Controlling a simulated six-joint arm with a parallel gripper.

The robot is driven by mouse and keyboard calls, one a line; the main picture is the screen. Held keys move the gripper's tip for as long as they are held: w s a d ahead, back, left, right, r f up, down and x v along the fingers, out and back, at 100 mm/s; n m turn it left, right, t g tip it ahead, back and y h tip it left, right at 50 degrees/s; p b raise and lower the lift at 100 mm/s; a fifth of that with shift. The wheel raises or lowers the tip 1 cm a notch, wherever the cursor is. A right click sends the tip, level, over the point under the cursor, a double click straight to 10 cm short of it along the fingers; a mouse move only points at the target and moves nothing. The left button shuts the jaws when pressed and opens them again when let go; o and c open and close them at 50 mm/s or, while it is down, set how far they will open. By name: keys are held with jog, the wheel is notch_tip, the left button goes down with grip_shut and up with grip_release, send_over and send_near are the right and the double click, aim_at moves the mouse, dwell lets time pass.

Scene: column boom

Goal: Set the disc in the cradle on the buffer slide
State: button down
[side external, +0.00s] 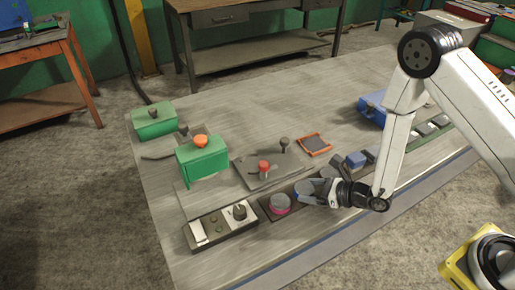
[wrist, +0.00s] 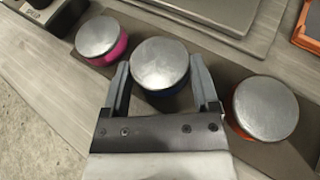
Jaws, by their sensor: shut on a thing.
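Three round discs with grey metal tops stand in a row on a dark strip (wrist: 208,60). The pink-sided disc (wrist: 101,40) is at left; it also shows in the side view (side external: 280,203). The orange-sided disc (wrist: 265,107) is at right. The blue-sided disc (wrist: 160,65) is in the middle, between the two fingers of my gripper (wrist: 160,78). My gripper (side external: 310,190) is shut on this blue disc, low over the strip in the side view. I cannot tell which fixture is the buffer slide or its cradle.
A grey plate (side external: 248,181) with a red knob and a dark knob lies behind the strip. Green boxes (side external: 203,160) stand at left, with a control panel (side external: 215,229) nearer. An orange-framed tray (side external: 315,144) lies further back. The far tabletop is largely clear.

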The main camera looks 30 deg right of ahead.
jog(key=shift+f, duration=0.15)
grip_release()
jog(key=shift+v, duration=3.85)
jog(key=shift+w, duration=0.1)
jog(key=shift+r, duration=0.2)
